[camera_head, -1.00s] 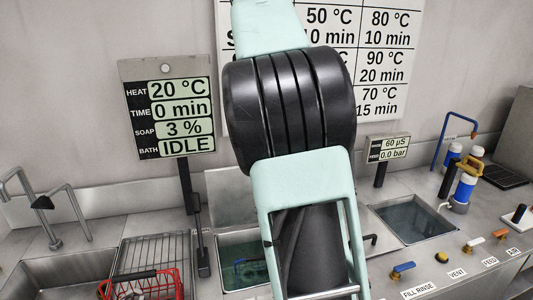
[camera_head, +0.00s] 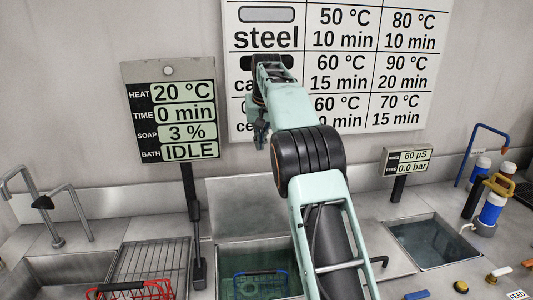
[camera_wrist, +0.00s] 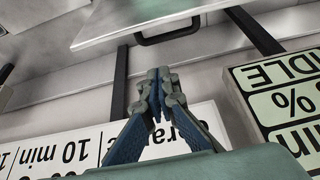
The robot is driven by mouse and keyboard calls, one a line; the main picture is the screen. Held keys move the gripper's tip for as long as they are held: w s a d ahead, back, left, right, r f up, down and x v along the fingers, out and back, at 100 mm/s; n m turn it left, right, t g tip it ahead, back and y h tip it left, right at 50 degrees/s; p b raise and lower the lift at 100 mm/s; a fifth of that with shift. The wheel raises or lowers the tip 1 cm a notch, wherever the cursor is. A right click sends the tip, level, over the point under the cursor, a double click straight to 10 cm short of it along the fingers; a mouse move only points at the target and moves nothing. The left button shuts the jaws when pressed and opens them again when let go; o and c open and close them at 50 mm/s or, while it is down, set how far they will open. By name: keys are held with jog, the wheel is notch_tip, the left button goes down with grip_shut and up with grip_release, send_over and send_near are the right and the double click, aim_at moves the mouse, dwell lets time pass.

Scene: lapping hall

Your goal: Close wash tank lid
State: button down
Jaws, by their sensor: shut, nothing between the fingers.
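The wash tank (camera_head: 225,278) is an open square basin of greenish water, with a blue wire basket (camera_head: 262,283) in it. Its lid (camera_head: 240,205) is a metal panel standing raised behind the tank, against the wall; my arm covers part of its right side. In the wrist view the lid (camera_wrist: 120,22) shows upside down at the top, with a black bar handle (camera_wrist: 168,36) at its edge. My gripper (camera_head: 261,138) is in front of the wall chart, above the lid. In the wrist view its fingers (camera_wrist: 158,75) are together and empty, apart from the handle.
A display on a post (camera_head: 171,115) reading IDLE stands left of the lid. A wire rack (camera_head: 150,262) and red basket (camera_head: 130,290) lie left of the tank. A second open basin (camera_head: 425,243), a small display (camera_head: 407,161) and blue bottles are on the right.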

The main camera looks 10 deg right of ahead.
aim_at(261, 187)
jog(key=x, duration=0.9)
jog(key=shift+p, duration=0.3)
jog(key=shift+s+f+b, duration=0.1)
jog(key=shift+s+b, duration=0.05)
jog(key=shift+b, duration=0.15)
jog(key=shift+s+b, duration=0.5)
jog(key=shift+s, duration=1.35)
jog(key=shift+s+f, duration=0.1)
jog(key=shift+f, duration=0.05)
